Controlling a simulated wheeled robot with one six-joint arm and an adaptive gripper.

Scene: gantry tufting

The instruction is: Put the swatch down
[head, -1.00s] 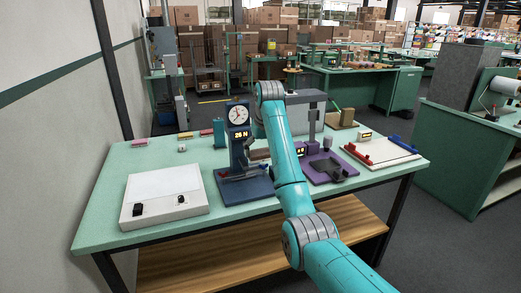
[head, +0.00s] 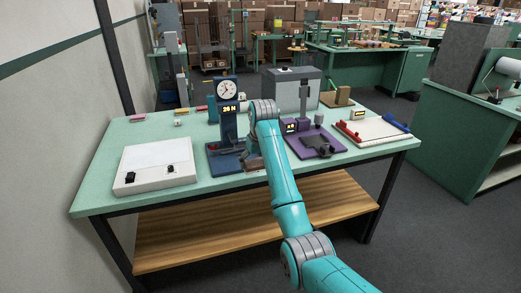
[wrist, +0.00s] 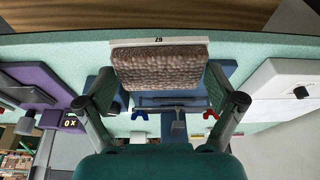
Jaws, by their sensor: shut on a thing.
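The swatch (wrist: 158,68) is a brown, nubbly tufted piece with a white numbered edge strip in the wrist view. My gripper (wrist: 165,90) is shut on it, one finger at each side. In the head view the swatch (head: 254,164) is a small brown patch beside the blue test stand, partly hidden by my arm. It is over the green bench (head: 100,172), near its front edge. I cannot tell whether it touches the bench. The blue test stand (head: 228,128), with a round dial and a lit display, is just left of my gripper.
A white flat box (head: 155,167) with black knobs is on the left of the bench. A purple device (head: 316,146) is right of my arm. A white board (head: 372,131) with red and blue bars is farther right. Bare bench lies along the front edge.

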